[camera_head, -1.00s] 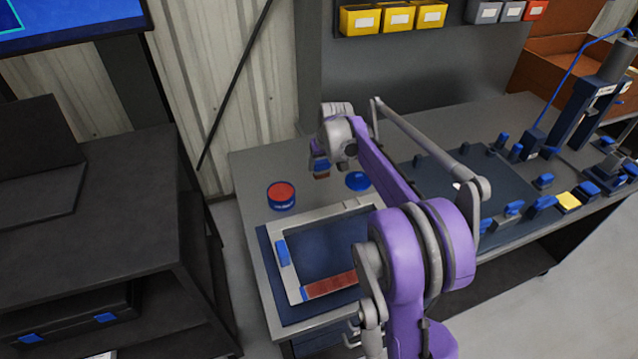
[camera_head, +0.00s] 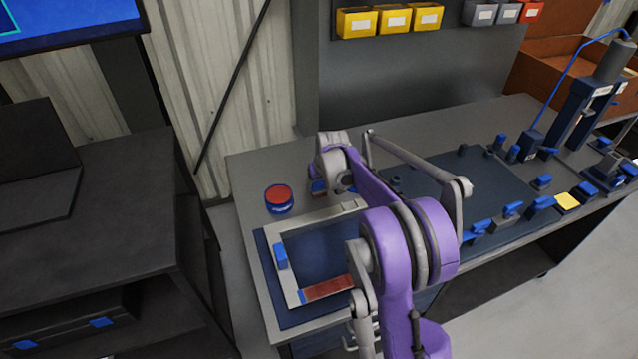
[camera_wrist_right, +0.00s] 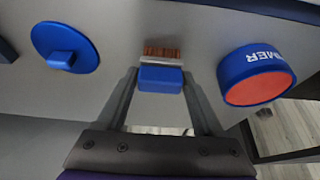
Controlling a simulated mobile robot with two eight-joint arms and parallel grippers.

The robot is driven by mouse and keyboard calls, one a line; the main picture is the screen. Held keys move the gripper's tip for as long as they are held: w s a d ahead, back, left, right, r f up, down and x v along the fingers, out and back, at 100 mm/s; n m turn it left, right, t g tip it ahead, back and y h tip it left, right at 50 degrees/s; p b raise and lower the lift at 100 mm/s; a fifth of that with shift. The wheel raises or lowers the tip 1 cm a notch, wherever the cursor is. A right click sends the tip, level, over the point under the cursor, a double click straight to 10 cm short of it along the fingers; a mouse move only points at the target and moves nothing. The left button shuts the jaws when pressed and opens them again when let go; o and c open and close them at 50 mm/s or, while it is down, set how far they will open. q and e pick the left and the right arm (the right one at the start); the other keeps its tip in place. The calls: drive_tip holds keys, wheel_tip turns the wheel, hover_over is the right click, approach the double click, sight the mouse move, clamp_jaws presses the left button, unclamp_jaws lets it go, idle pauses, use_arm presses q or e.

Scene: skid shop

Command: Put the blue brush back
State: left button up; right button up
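The blue brush (camera_head: 318,187), with a blue handle, a pale band and brown bristles, is low over the back left of the workbench, partly hidden by my right arm. In the right wrist view the brush (camera_wrist_right: 161,79) sits between the fingers of my right gripper (camera_wrist_right: 160,82), which looks shut on its blue handle. Its bristles point away from the gripper, toward the bench; I cannot tell whether they touch it. My left gripper is not in view.
A blue tin with a red top (camera_head: 279,198) stands left of the brush. A blue lid (camera_wrist_right: 65,47) lies on its other side. A pale frame (camera_head: 287,283) with a red-brown strip (camera_head: 328,288) lies in front. Blue-topped fixtures (camera_head: 510,210) stand at the right.

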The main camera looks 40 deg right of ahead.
drive_tip(key=shift+o, duration=1.4)
drive_tip(key=shift+r, duration=0.15)
drive_tip(key=p+v, duration=0.1)
drive_tip(key=v, duration=1.1)
drive_tip(key=shift+r, duration=0.1)
